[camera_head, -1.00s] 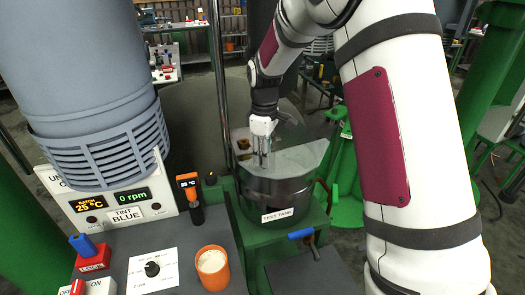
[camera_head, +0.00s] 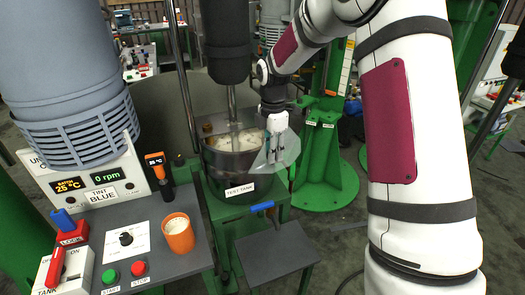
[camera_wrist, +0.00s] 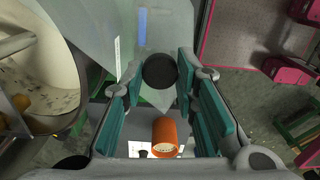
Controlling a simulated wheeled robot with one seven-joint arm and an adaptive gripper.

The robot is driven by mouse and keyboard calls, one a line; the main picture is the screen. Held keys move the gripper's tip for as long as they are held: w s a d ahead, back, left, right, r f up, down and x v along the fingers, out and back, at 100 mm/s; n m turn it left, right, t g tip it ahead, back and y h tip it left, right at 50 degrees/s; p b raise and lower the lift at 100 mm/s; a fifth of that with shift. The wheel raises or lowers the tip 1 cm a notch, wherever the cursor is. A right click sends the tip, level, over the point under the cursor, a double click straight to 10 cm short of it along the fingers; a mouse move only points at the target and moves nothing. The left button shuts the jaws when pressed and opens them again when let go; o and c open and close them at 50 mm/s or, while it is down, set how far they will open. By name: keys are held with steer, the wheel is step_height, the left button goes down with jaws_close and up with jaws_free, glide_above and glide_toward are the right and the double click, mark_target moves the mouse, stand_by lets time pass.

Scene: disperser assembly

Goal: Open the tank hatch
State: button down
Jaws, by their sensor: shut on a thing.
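The test tank (camera_head: 235,187) is a grey round vessel with a white label, and its mouth is uncovered, with pale contents in view. The clear hatch (camera_head: 291,151) stands tilted up at the right side of the tank. It also shows as a pale see-through sheet in the wrist view (camera_wrist: 100,25). My gripper (camera_head: 277,150) is at the hatch, to the right of the tank mouth. In the wrist view, my gripper (camera_wrist: 160,75) has its teal-padded fingers on both sides of a round black knob (camera_wrist: 160,70) and is shut on it.
An orange cup (camera_head: 179,236) stands on the control bench left of the tank. A mixer shaft (camera_head: 232,105) comes down into the tank. A blue-handled valve (camera_head: 262,206) is at the tank's front. Green column bases (camera_head: 325,180) stand to the right.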

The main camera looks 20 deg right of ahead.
steer(key=shift+s+d+n, duration=0.3)
steer(key=shift+d, duration=0.35)
steer(key=c, duration=1.3)
jaws_free()
steer(key=shift+r, duration=0.1)
step_height(320, 180, up, 12)
steer(key=shift+f, duration=0.1)
